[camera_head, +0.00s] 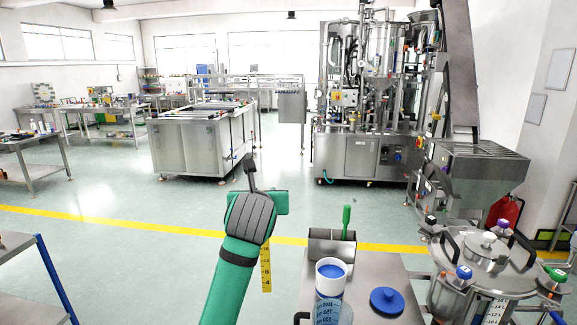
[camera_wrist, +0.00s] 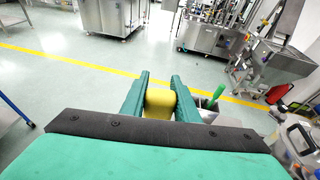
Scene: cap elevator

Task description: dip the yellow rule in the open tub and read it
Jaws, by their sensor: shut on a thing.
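My gripper (camera_head: 268,203) is raised left of the steel bench in the head view. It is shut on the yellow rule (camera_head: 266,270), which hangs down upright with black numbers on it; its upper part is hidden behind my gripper. In the wrist view the rule's yellow top (camera_wrist: 159,103) sits between the two green fingers (camera_wrist: 160,84).
A blue lid (camera_head: 387,301) lies on the steel bench (camera_head: 372,265), right of the tub. Behind the tub is a steel holder (camera_head: 328,249) with a green-handled tool (camera_head: 346,219). A lidded steel vessel (camera_head: 486,270) stands at the right.

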